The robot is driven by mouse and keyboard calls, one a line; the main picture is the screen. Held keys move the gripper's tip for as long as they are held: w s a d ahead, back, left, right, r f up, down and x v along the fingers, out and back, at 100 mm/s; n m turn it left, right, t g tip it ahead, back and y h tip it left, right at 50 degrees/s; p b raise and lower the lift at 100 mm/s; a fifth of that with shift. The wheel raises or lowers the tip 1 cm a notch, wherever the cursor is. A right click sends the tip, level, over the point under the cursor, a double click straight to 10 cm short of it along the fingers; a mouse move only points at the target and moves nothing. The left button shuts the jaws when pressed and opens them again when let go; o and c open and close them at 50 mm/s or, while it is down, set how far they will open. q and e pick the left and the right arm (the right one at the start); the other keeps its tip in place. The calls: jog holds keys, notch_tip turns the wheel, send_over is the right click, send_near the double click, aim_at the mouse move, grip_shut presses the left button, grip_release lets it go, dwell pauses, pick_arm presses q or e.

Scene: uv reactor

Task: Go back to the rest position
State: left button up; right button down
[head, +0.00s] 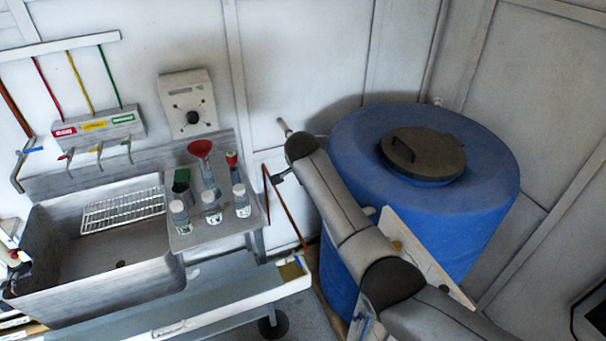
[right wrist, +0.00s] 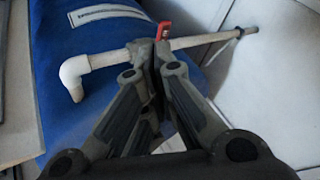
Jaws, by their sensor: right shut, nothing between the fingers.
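My right arm reaches in from the lower right of the head view and crosses in front of the blue barrel (head: 345,140). It hides the area behind it, and I cannot make out the fingers there. In the right wrist view my right gripper (right wrist: 153,58) is shut with nothing held. Its fingertips are in front of a white pipe (right wrist: 200,40) with an elbow at the left end. A red valve handle (right wrist: 164,30) stands just above the tips. I cannot tell whether the fingers touch the pipe or valve. My left gripper is out of view.
A sink (head: 100,245) with a wire rack (head: 122,210) is at the left. Several bottles and a red funnel (head: 200,149) stand on the side shelf (head: 228,226). The barrel has a black lid (head: 425,152). White wall panels close in behind.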

jog(key=s+d+f+n+g+b, duration=0.15)
jog(key=s+f, duration=0.55)
jog(key=f, duration=0.7)
jog(key=s+d+f+n+g+y+b, duration=0.1)
jog(key=s+d+f+n+b, duration=0.2)
jog(key=s+f, duration=0.8)
jog(key=s+d+f+n+g+b, duration=0.15)
jog(key=s+f, duration=0.25)
jog(key=f, duration=1.4)
jog(key=s+d+f+n+g+b, duration=0.1)
jog(key=s+d+f+n+b, duration=0.15)
jog(key=s+f, duration=0.65)
jog(key=s+d+f+n+b, duration=0.1)
jog(key=s+d+f, duration=0.2)
jog(key=s+f, duration=0.55)
pick_arm(q)
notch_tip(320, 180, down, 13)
jog(key=b, duration=0.3)
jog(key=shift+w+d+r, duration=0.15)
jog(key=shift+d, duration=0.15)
pick_arm(e)
jog(key=s+d+f+n, duration=0.1)
jog(key=s+d+f, duration=0.1)
jog(key=s, duration=1.1)
jog(key=s+d+f+n+g, duration=0.1)
jog(key=s+d+f+n, duration=0.1)
jog(key=s, duration=1.1)
jog(key=shift+s+d+f, duration=0.4)
jog(key=shift+d+f, duration=0.25)
jog(key=shift+f, duration=0.1)
